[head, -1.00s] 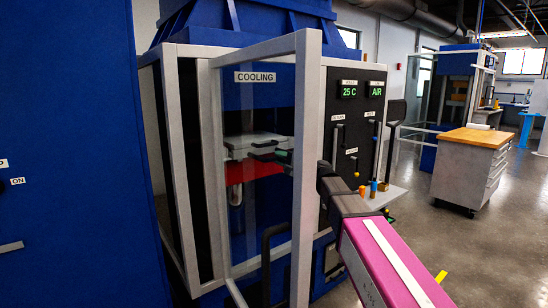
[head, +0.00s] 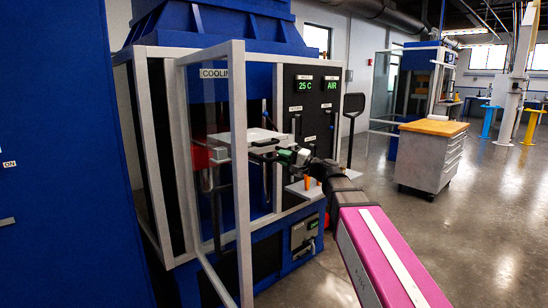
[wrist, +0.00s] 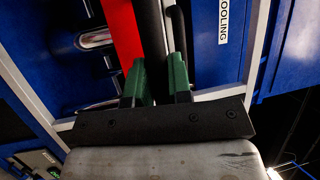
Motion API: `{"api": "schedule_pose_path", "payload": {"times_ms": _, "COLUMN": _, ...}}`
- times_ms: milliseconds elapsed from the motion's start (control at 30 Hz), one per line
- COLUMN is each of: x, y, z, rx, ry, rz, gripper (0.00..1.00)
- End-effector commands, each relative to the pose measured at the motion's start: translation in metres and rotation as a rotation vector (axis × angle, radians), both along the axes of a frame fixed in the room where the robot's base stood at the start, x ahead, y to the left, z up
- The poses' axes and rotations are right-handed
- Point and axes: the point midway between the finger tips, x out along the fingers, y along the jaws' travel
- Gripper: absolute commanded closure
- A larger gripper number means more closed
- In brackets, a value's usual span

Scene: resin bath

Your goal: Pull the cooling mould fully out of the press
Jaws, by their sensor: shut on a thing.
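The cooling mould is a pale grey slab (head: 258,134) with a black handle bracket on its front edge. In the head view it juts out of the blue press (head: 207,110), partly behind the open door's post. The red part (head: 199,158) shows at its left, inside the press. My gripper (head: 287,155) is shut on the mould's black handle. Whether the mould's rear end still rests inside is hidden.
The clear door's pale frame (head: 241,200) stands open close to the mould and my arm. A control panel (head: 312,100) reads 25 C and AIR. A wood-topped cabinet (head: 432,155) stands at the right.

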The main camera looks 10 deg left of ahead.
Motion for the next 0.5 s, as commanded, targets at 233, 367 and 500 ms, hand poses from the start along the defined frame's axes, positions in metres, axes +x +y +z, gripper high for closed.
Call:
{"api": "schedule_pose_path", "payload": {"times_ms": 233, "x": -0.017, "y": -0.024, "z": -0.001, "rx": -0.004, "ry": 0.000, "rz": -0.001, "gripper": 1.00}}
{"api": "schedule_pose_path", "payload": {"times_ms": 367, "x": -0.021, "y": -0.031, "z": -0.001, "rx": -0.003, "ry": 0.000, "rz": -0.001, "gripper": 1.00}}
{"api": "schedule_pose_path", "payload": {"times_ms": 500, "x": -0.022, "y": -0.033, "z": -0.001, "rx": -0.003, "ry": 0.000, "rz": 0.000, "gripper": 1.00}}
